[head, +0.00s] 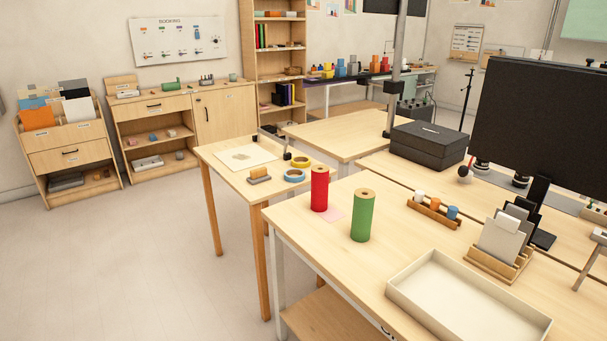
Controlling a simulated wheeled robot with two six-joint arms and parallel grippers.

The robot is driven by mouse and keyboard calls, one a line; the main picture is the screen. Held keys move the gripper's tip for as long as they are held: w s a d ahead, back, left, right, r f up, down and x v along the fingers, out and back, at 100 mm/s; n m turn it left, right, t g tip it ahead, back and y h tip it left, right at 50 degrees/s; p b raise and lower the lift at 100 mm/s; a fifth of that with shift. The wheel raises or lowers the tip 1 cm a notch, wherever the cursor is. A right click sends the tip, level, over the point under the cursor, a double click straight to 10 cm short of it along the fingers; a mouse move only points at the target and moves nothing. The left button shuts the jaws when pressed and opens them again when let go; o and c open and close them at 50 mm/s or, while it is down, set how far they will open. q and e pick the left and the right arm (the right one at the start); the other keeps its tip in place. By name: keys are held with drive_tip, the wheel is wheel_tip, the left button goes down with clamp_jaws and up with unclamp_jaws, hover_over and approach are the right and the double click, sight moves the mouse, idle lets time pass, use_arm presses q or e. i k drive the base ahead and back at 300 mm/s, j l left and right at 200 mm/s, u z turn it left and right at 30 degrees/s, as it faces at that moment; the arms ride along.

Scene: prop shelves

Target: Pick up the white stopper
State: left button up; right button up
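A small white stopper (419,197) stands at the left end of a low wooden holder (446,219) on the nearest table. An orange stopper (434,203) and a blue stopper (453,212) stand beside it in the same holder. The lower part of the white stopper is hidden by the holder. Neither of my grippers is in the head view.
A red cylinder (319,189) and a green cylinder (363,215) stand left of the holder. An empty shallow cream tray (459,281) lies at the front. A wooden card stand (497,262) is to the right, near a large black monitor (541,118).

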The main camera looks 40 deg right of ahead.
sight(419, 195)
drive_tip(key=i+z, duration=0.2)
drive_tip(key=i, duration=0.2)
drive_tip(key=i+j+z, duration=0.2)
drive_tip(key=i, duration=0.2)
drive_tip(key=i+j+z, duration=0.2)
drive_tip(key=i, duration=0.25)
drive_tip(key=i+j+z, duration=0.2)
drive_tip(key=i, duration=0.2)
drive_tip(key=i+z, duration=0.25)
drive_tip(key=z, duration=0.2)
drive_tip(key=i+j+z, duration=0.2)
drive_tip(key=z, duration=0.3)
drive_tip(key=i+j+z, duration=0.2)
drive_tip(key=z, duration=0.25)
drive_tip(key=i+j+z, duration=0.15)
drive_tip(key=j+z, duration=0.2)
drive_tip(key=z, duration=0.15)
drive_tip(key=j+z, duration=0.2)
drive_tip(key=j, duration=0.3)
drive_tip(key=k+j+u, duration=0.35)
drive_tip(key=j, duration=0.3)
drive_tip(key=k, duration=0.1)
